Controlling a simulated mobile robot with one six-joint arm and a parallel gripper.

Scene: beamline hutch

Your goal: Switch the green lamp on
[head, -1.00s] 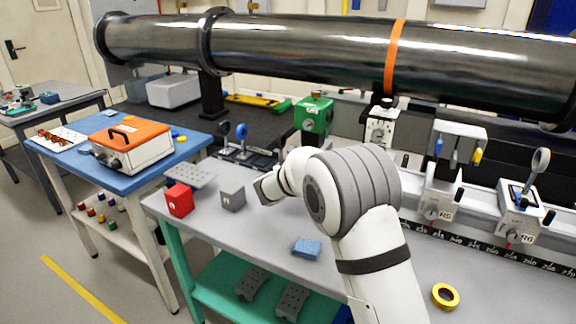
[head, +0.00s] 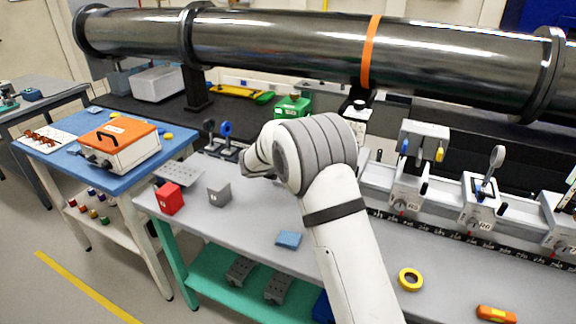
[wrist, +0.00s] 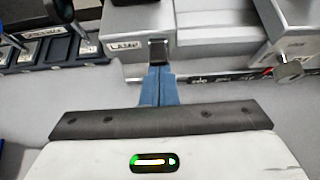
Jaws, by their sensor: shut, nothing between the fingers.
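The green lamp box (head: 292,107) stands on the bench under the beam pipe, partly hidden by my arm in the head view. In the wrist view a light grey housing (wrist: 130,20) carries a label reading LAMP (wrist: 124,45). I cannot tell whether it belongs to the green box. A small dark switch-like piece (wrist: 158,48) sits at its front, right of the label. My gripper (wrist: 158,73) has its blue fingers together and empty, with tips right at or just short of this piece; contact cannot be told. The arm hides the gripper in the head view.
A red cube (head: 170,198), a grey block (head: 219,193), a blue pad (head: 289,239) and yellow tape (head: 410,279) lie on the bench. Mounts on a rail (head: 405,190) stand to the right. The dark pipe (head: 290,42) crosses above.

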